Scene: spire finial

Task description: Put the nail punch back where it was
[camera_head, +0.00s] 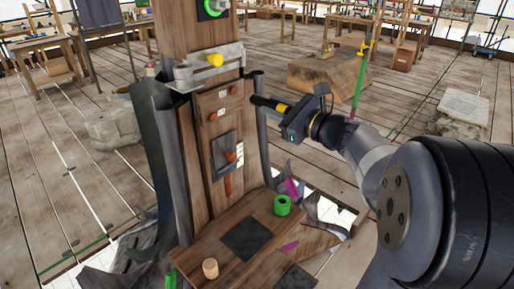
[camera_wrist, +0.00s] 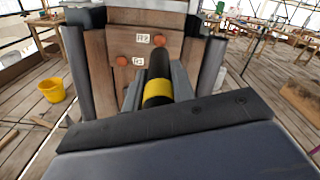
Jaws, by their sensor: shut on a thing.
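The nail punch, a dark rod with a yellow band (camera_head: 268,104), is held in my gripper (camera_head: 289,113) to the right of the wooden post. In the wrist view the punch (camera_wrist: 158,78) lies between the grey fingers of my gripper (camera_wrist: 157,88) and points toward the board (camera_wrist: 108,45). The board carries orange-brown pegs (camera_wrist: 122,61) and small white labels, and a peg at upper right is partly behind the punch tip. I cannot tell whether the tip touches the board. In the head view the board (camera_head: 210,104) hangs on the post.
Dark curved sheets (camera_head: 172,150) flank the post. A yellow bucket (camera_wrist: 52,90) stands on the floor. Open plank floor surrounds it.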

